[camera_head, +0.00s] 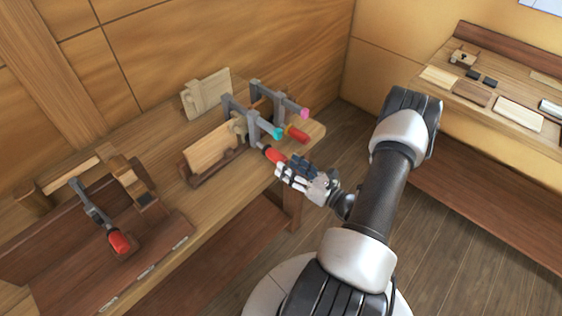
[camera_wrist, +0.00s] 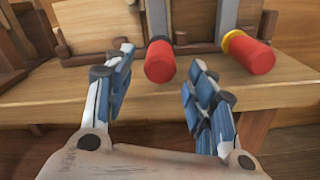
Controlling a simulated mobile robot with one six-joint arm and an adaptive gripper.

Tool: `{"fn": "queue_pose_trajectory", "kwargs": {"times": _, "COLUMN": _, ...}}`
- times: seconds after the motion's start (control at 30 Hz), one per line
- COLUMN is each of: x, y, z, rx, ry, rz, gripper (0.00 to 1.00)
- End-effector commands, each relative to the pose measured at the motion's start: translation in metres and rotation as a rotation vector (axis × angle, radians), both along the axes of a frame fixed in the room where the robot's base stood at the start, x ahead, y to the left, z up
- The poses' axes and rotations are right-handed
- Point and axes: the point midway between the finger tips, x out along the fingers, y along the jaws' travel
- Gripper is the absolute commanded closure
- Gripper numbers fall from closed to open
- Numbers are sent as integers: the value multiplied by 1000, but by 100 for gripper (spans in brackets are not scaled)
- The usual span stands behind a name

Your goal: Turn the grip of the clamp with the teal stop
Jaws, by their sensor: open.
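The clamp with the teal stop (camera_head: 278,133) is a grey bar clamp at the bench's right end. Its red grip (camera_head: 272,154) points out past the bench edge, toward my gripper (camera_head: 290,168). In the wrist view this red grip (camera_wrist: 160,64), with a dark collar, lies between the tips of my open gripper (camera_wrist: 160,72). Gaps show on both sides of the grip, nearer the right finger. I cannot tell how deep it sits between the fingers. The clamp's bar is mostly cut off in the wrist view.
A second clamp with a pink stop (camera_head: 303,113) stands close behind; its red grip (camera_wrist: 250,54) has a yellow collar and lies right of my fingers. Another red-handled clamp (camera_head: 118,242) lies at left. A wooden board (camera_head: 212,148) stands on the bench. Floor in front is clear.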

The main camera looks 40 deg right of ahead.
Motion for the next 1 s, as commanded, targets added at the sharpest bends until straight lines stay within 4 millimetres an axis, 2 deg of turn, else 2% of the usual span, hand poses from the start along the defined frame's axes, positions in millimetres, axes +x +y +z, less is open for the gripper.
{"fn": "queue_pose_trajectory", "kwargs": {"times": 0.1, "x": 21, "y": 3, "z": -1, "rx": -1, "ry": 0, "rz": 4, "gripper": 49}}
{"fn": "queue_pose_trajectory", "kwargs": {"times": 0.23, "x": 35, "y": 3, "z": 0, "rx": -2, "ry": -1, "rz": 2, "gripper": 49}}
{"fn": "queue_pose_trajectory", "kwargs": {"times": 0.4, "x": 43, "y": 3, "z": 0, "rx": -1, "ry": -1, "rz": 0, "gripper": 49}}
{"fn": "queue_pose_trajectory", "kwargs": {"times": 0.63, "x": 43, "y": 3, "z": 0, "rx": -1, "ry": -1, "rz": -1, "gripper": 49}}
{"fn": "queue_pose_trajectory", "kwargs": {"times": 1.0, "x": 43, "y": 3, "z": 0, "rx": 0, "ry": -1, "rz": -1, "gripper": 73}}
